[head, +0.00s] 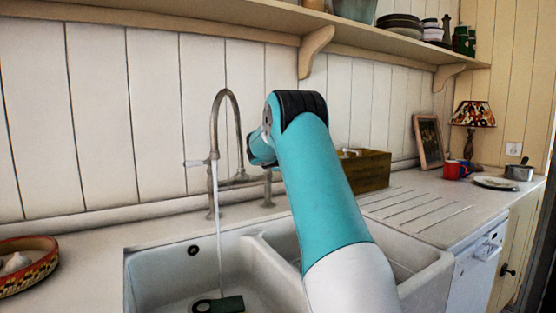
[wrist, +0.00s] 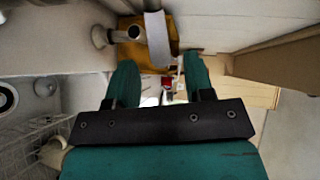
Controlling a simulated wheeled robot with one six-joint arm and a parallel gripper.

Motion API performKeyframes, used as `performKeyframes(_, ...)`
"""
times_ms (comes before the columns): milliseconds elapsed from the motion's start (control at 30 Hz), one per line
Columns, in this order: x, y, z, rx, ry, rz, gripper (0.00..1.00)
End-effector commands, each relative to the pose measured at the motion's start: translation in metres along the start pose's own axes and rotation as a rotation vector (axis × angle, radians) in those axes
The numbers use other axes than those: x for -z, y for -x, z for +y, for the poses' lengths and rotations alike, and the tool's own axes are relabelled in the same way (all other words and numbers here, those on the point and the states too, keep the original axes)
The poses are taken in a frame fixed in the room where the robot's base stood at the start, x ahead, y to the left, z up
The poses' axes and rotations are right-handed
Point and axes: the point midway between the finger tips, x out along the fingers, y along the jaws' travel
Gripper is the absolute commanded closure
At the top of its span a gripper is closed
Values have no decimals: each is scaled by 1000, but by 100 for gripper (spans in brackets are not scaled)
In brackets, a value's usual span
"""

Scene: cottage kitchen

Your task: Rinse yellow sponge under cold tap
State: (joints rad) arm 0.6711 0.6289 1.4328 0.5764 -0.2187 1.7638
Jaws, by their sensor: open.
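The tap (head: 214,150) is a tall curved metal mixer behind the left sink basin. A lever sticks out on its left side. A thin stream of water (head: 217,245) runs down from it into the basin. A dark green block (head: 231,304) lies in the basin where the water lands, beside a black ring. I see no clearly yellow sponge and cannot tell whether this block is it. My gripper (wrist: 160,62) shows in the wrist view with its two teal fingers apart and nothing held. In the head view my arm hides it, near the tap's right side.
The double white sink (head: 140,270) is set in a pale counter. A wooden box (head: 372,172) stands behind the right basin. A red mug (head: 452,170), plate (head: 495,183), pot (head: 519,172) and lamp (head: 472,116) are at right. A patterned bowl (head: 40,262) is at left.

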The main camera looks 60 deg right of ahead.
Motion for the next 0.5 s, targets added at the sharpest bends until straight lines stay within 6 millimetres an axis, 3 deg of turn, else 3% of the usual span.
performKeyframes(300, -1, 84, 2, 3, -1, -4, 52)
performKeyframes(500, -2, 122, 2, 2, -1, -4, 52)
